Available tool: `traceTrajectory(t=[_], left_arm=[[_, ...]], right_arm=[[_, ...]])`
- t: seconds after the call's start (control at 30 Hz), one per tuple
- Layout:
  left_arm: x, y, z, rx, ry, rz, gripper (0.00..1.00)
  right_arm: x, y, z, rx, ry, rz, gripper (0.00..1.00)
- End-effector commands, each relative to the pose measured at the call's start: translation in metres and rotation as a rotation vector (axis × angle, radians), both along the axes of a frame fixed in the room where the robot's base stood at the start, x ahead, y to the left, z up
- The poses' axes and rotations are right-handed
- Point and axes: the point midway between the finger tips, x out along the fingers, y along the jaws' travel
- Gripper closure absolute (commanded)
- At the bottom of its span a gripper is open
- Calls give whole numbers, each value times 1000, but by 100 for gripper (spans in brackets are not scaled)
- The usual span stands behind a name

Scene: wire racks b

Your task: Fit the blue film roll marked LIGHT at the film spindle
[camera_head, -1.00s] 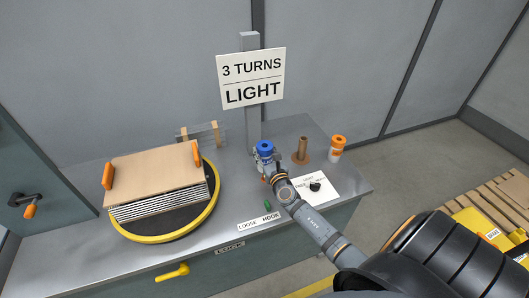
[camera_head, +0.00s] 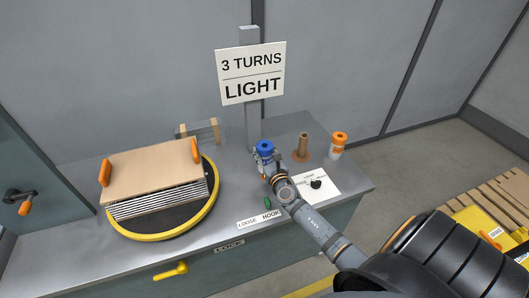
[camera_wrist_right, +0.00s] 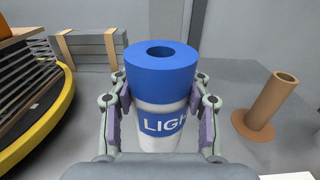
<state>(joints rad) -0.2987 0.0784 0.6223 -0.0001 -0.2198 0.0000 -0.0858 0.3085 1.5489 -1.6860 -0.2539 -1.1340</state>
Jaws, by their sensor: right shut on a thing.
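The blue film roll (camera_head: 264,147) has a blue top with a hole in it and a white body. Its blue label in the right wrist view (camera_wrist_right: 163,125) begins "LIGH"; the rest is hidden by a finger. My right gripper (camera_head: 265,161) is shut around the roll, one finger on each side, and the roll is upright. A brown upright post on a round base, which looks like the film spindle (camera_head: 304,146), stands bare to the right of the roll. It also shows in the right wrist view (camera_wrist_right: 270,105). My left gripper is not in view.
An orange-topped white roll (camera_head: 338,146) stands right of the spindle. A sign (camera_head: 251,73) on a grey post reads "3 TURNS LIGHT". A yellow-rimmed turntable (camera_head: 165,233) with a stacked load lies left. A black knob (camera_head: 316,184) sits on a white panel in front of the spindle.

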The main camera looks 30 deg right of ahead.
Motion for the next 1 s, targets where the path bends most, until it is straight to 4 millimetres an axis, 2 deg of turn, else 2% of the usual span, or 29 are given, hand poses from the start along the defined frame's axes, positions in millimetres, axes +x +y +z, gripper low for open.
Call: traceTrajectory(t=[0.73,1.0], left_arm=[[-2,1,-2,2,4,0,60],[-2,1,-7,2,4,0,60]], right_arm=[[0,0,1,0,-2,0,96],[0,0,-4,0,-2,0,96]])
